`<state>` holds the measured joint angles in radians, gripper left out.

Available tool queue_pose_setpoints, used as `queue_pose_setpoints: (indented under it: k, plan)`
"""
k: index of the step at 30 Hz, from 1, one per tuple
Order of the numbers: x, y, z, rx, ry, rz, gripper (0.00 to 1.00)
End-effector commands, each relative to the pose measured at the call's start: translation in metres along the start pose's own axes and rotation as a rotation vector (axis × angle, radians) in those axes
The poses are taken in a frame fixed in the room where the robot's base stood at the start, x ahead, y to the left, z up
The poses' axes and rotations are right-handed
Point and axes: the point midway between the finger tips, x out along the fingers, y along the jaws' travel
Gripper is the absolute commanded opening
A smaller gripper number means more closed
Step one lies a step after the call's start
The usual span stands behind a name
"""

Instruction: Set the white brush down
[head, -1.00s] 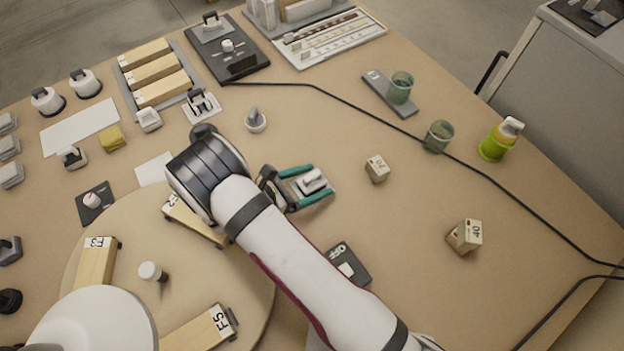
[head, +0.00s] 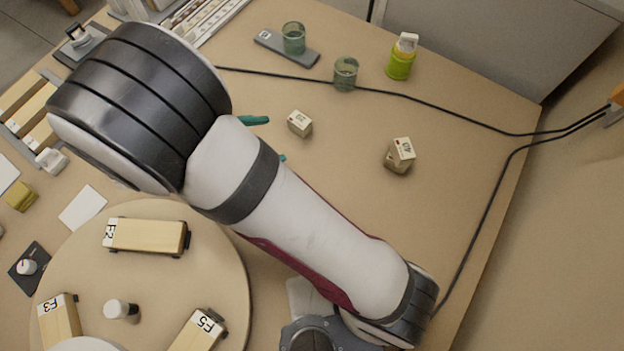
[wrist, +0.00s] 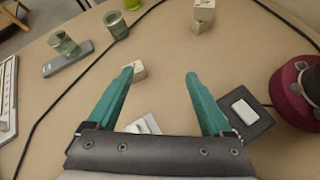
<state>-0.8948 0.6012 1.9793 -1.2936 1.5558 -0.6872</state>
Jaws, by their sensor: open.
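My gripper (wrist: 160,76) is open, its two teal fingers spread wide over the bench in the wrist view. In the head view, the teal fingertips (head: 269,138) show just past my arm, which hides the rest of the gripper. A white object (wrist: 145,124), which looks like the white brush, lies low between the fingers in the wrist view, apart from the fingertips. The gripper's body hides its near part, and I cannot tell its full shape. In the head view my arm hides it.
A small block marked 20 (head: 300,123) is close to the fingertips. A dark switch plate (wrist: 240,115) is beside the right finger. A round turntable (head: 215,225) carries labelled blocks.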

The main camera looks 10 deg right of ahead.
Motion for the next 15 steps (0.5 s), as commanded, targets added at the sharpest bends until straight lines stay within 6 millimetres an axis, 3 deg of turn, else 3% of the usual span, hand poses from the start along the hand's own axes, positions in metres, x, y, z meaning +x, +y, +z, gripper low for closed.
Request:
queue_pose_setpoints:
  k: [1,3,6,10,12,15]
  plan:
    - [0.012,-0.018,0.041,0.221,0.056,-0.164,0.84]
    - [0.020,-0.059,0.085,0.578,0.131,-0.423,0.84]
    - [0.011,-0.117,0.118,1.093,0.216,-0.774,0.84]
    - [-0.015,-0.155,0.123,1.617,0.291,-1.116,0.84]
    - [-0.025,-0.161,0.120,1.785,0.317,-1.227,0.84]
    - [-0.032,-0.163,0.118,1.899,0.336,-1.304,0.84]
